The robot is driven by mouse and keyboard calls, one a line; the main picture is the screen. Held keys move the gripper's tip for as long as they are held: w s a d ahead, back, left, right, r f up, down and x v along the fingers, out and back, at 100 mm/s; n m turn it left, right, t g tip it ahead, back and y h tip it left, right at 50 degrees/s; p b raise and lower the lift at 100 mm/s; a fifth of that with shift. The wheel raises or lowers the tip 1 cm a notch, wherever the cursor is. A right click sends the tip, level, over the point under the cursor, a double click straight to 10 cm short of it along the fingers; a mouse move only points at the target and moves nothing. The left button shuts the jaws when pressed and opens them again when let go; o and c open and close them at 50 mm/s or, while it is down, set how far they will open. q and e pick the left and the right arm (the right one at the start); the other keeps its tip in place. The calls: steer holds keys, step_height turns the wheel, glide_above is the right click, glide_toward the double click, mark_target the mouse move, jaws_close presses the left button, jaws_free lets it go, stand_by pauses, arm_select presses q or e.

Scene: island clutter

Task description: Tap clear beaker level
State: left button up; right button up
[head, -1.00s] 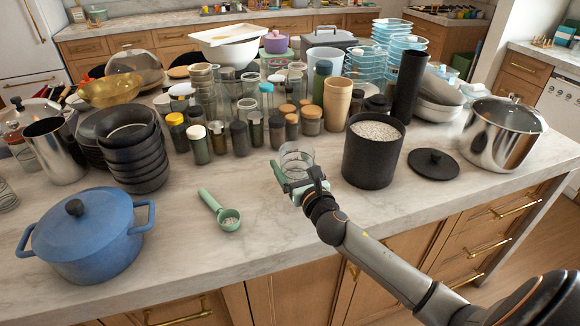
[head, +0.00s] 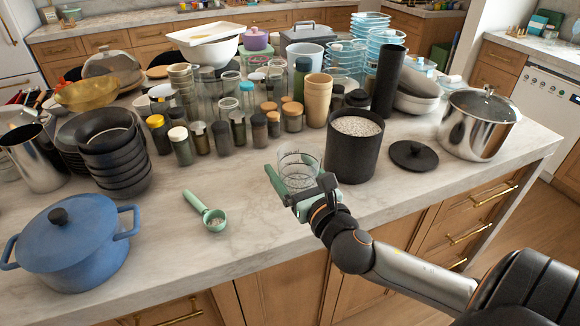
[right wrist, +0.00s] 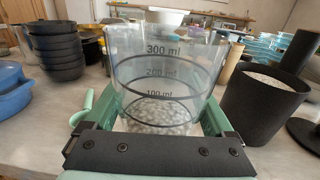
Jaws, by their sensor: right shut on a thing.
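The clear beaker (head: 298,167) is near the island's front edge, left of the black canister. In the right wrist view the beaker (right wrist: 165,75) shows 100, 200 and 300 ml marks. Pale grains (right wrist: 158,110) lie in its bottom, around the lowest mark. My right gripper (head: 292,186) is shut on the beaker, with a green finger on each side. The beaker looks roughly upright; I cannot tell whether its base touches the counter. My left gripper is out of view.
A black canister (head: 352,155) of pale grains stands right of the beaker, its lid (head: 414,154) beside it. A green scoop (head: 207,212) lies to the left, with bare marble around it. Many jars (head: 240,128) crowd behind. A blue pot (head: 72,250) stands at left front.

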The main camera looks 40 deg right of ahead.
steer(key=shift+f+b, duration=4.25)
steer(key=shift+f, duration=1.6)
steer(key=shift+f+b, duration=0.55)
steer(key=shift+f, duration=0.2)
step_height(320, 180, up, 2)
steer(key=p, duration=0.3)
steer(key=shift+r, duration=0.25)
steer(key=shift+f, duration=0.1)
